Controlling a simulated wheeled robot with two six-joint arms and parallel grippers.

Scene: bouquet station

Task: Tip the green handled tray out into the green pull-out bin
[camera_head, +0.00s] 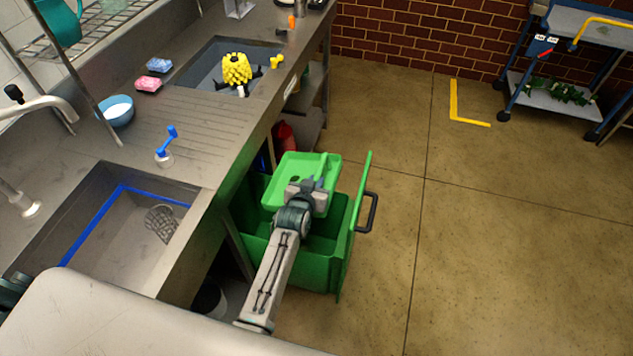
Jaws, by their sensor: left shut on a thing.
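The green handled tray (283,172) is held over the green pull-out bin (287,262). A small dark bit shows on the tray's surface. The tray looks close to level, though its exact tilt is hard to tell. The bin is pulled out from under the counter, with its open top below the tray. Its front panel with a dark handle (369,212) faces right. My arm hides part of the bin's inside. My right gripper does not show clearly.
The steel counter (215,125) runs along the left, with two sinks; a yellow object (237,68) is at the far one. A blue bowl (116,111) and a blue-handled brush (167,145) stand on it. A blue cart (570,100) is far right. The floor right of the bin is clear.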

